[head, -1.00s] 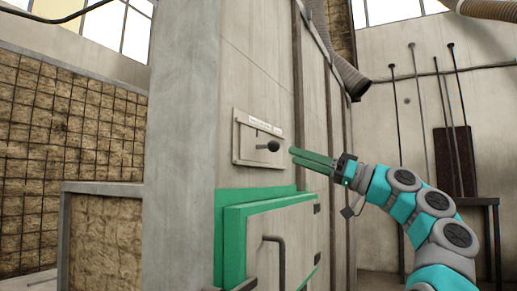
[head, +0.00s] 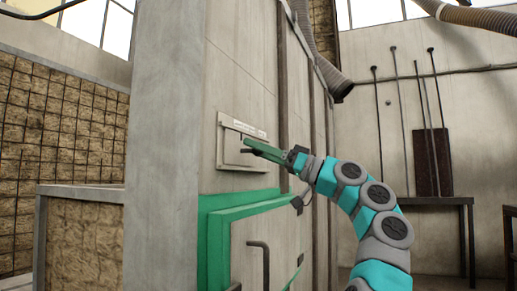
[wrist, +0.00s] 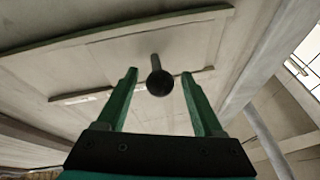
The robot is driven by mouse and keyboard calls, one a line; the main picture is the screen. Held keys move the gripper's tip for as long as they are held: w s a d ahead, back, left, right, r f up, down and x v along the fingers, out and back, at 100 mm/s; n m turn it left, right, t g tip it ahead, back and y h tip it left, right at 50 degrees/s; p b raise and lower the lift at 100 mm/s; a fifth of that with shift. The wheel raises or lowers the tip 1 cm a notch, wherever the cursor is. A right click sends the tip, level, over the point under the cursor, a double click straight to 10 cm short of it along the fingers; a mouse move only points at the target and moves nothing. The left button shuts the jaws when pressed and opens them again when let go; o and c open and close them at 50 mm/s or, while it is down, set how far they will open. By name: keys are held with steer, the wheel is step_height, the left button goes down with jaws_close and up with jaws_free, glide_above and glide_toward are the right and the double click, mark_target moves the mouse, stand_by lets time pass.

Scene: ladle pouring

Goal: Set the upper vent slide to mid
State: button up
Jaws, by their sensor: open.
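The upper vent slide is a pale plate (head: 228,155) in a frame on the grey wall, above the green-framed door. Its dark round knob on a short stem (wrist: 159,83) shows in the wrist view, between and just beyond my two green fingers. My gripper (wrist: 158,84) is open, with a finger on each side of the knob; I see gaps on both sides. In the head view my gripper (head: 252,146) is in front of the plate and covers most of the knob. The label's wording is too small to read.
A green-framed door (head: 215,225) with a dark bar handle (head: 264,262) lies below the plate. A corrugated hose (head: 325,65) hangs to the right. Long rods (head: 398,120) lean on the back wall near a dark table (head: 440,201).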

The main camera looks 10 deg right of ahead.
jaws_close()
stand_by(0.5)
stand_by(0.8)
